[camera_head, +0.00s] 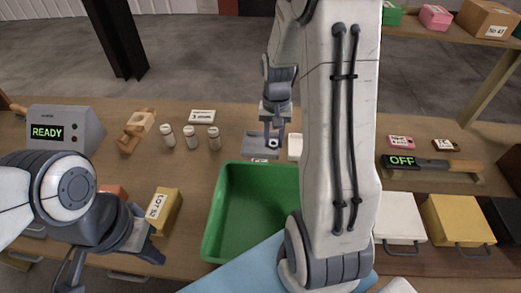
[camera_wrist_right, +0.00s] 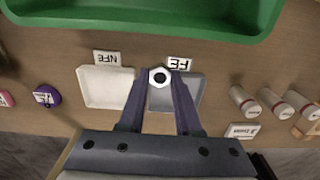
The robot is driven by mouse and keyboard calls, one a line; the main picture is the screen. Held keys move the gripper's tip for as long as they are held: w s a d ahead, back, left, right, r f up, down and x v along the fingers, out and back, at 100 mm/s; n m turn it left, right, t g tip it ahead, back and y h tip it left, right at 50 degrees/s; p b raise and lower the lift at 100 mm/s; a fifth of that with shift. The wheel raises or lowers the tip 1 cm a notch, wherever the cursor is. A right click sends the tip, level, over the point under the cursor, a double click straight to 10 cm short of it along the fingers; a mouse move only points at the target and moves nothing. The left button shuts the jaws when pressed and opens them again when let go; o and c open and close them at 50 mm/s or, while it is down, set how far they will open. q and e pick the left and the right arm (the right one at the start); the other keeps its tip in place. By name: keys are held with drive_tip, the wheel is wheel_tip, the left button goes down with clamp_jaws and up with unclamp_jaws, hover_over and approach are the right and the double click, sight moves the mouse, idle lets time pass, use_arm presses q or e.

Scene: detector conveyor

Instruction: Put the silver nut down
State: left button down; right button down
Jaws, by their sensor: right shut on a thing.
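The silver nut (camera_wrist_right: 159,77) is a small hexagon with a dark hole, held between the fingertips of my right gripper (camera_wrist_right: 160,79). It also shows in the head view (camera_head: 273,143), where my right gripper (camera_head: 274,138) points down over the grey tray (camera_head: 252,148). In the wrist view the nut overlaps a corner of the grey tray (camera_wrist_right: 190,100), beside the FE label (camera_wrist_right: 179,64). I cannot tell its exact height above the tray. My left gripper (camera_head: 148,245) is at the lower left, near the yellow LOT box; its fingers are unclear.
A white tray (camera_wrist_right: 103,90) with an NFE label (camera_wrist_right: 106,58) stands beside the grey one. A green bin (camera_head: 210,225) is in front. Several white bottles (camera_head: 190,138) stand left. A detector reads READY (camera_head: 47,132); a device reads OFF (camera_head: 402,161). The yellow box (camera_head: 164,210) is near my left gripper.

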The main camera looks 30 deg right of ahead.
drive_tip(key=p, duration=0.3)
hover_over(261, 145)
drive_tip(key=f, duration=0.6)
drive_tip(key=shift+s+f, duration=0.25)
drive_tip(key=shift+f, duration=0.15)
drive_tip(key=shift+w+f, duration=0.15)
drive_tip(key=shift+f, duration=0.05)
wheel_tip(261, 145, down, 3)
drive_tip(key=shift+f+p, duration=0.15)
drive_tip(key=shift+p, duration=0.75)
drive_tip(key=shift+f, duration=0.25)
drive_tip(key=shift+f, duration=0.1)
drive_tip(key=shift+f, duration=0.1)
drive_tip(key=c, duration=0.6)
unclamp_jaws()
